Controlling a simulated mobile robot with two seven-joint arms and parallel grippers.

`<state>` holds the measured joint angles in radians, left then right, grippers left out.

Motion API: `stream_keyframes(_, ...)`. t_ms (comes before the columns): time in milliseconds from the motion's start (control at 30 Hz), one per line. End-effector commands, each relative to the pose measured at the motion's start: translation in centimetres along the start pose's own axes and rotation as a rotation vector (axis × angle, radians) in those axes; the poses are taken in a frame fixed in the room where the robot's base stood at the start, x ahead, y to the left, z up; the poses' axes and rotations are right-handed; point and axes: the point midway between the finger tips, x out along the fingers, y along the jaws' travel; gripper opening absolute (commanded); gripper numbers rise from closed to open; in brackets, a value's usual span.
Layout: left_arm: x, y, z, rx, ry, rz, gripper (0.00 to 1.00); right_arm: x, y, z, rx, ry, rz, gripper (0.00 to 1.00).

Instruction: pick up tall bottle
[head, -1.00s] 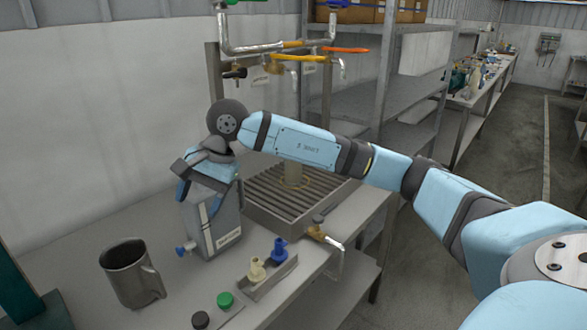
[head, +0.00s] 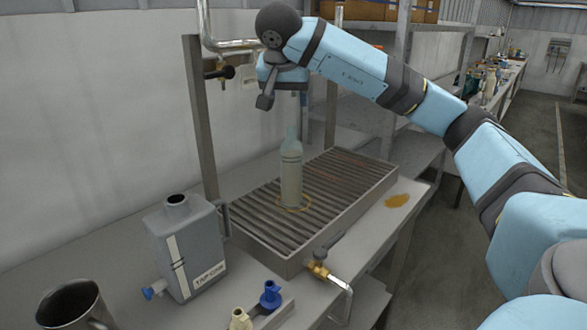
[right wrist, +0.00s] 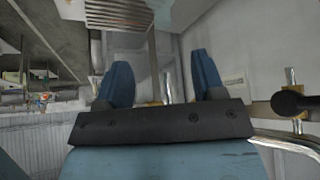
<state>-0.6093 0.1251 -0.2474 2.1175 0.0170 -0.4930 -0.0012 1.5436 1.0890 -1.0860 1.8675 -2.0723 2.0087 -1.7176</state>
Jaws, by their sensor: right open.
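The tall bottle (head: 291,178) is pale grey-green with a narrow neck and dark bands. It stands upright on the slatted metal grate (head: 333,232), inside a yellow ring. My right gripper (head: 266,100) is raised above and slightly left of the bottle in the head view, apart from it. In the right wrist view my right gripper (right wrist: 164,75) has its two blue fingers spread, with nothing held between them. I cannot clearly make out the bottle in that view. My left gripper is not in view.
A grey can (head: 187,245) with a blue spout stands left of the grate. A metal mug (head: 72,308), a blue fitting (head: 270,294) and a cream fitting (head: 240,319) are in front. A brass tap (head: 318,269) juts from the front. Pipes and an upright post stand behind.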

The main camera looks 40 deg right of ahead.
Motion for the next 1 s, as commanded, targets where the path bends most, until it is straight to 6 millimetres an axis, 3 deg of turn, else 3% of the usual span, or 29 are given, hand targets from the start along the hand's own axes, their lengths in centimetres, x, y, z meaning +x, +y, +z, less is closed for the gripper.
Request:
stream_keyframes(167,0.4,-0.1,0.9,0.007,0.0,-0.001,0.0,1.7,0.0,0.2,-0.001,-0.002,0.003,0.63)
stream_keyframes(400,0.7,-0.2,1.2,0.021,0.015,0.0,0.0,6.3,0.1,0.2,0.0,-0.002,0.004,0.63)
stream_keyframes(767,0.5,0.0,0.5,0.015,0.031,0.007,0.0,9.1,0.0,0.0,0.001,0.0,0.001,0.63)
stream_keyframes(1000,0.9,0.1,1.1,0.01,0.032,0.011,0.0,12.4,-0.2,0.1,0.0,-0.002,0.004,0.63)
